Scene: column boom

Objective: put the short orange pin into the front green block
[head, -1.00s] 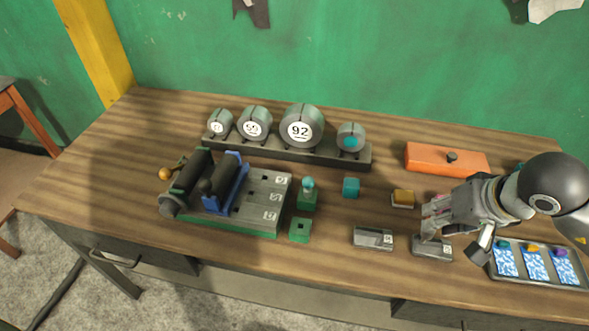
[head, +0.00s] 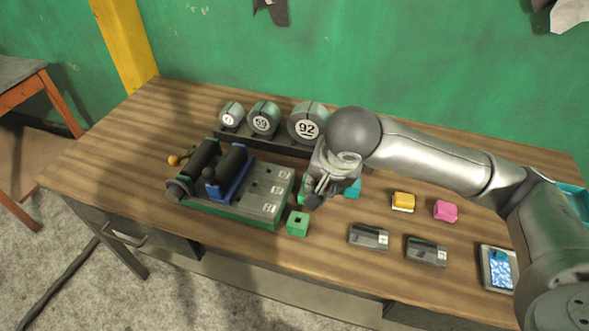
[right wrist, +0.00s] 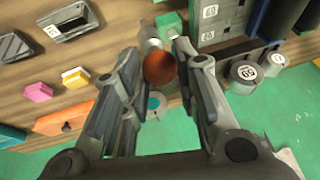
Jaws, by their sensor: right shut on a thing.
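My right gripper (head: 314,198) points down over the middle of the table, just behind and right of the front green block (head: 298,222), which has a dark square hole in its top. In the right wrist view, the fingers (right wrist: 160,72) are shut on the short orange pin (right wrist: 160,67); its round orange-brown head shows between them. The pin appears above the table, apart from the front block. The rear green block is mostly hidden behind the gripper. My left gripper is out of view.
A fixture with rollers and a grey numbered plate (head: 262,190) stands close on the left. Two grey blocks (head: 369,236) (head: 427,250), a yellow block (head: 403,201) and a pink block (head: 445,210) lie to the right. Numbered drums (head: 307,122) stand behind.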

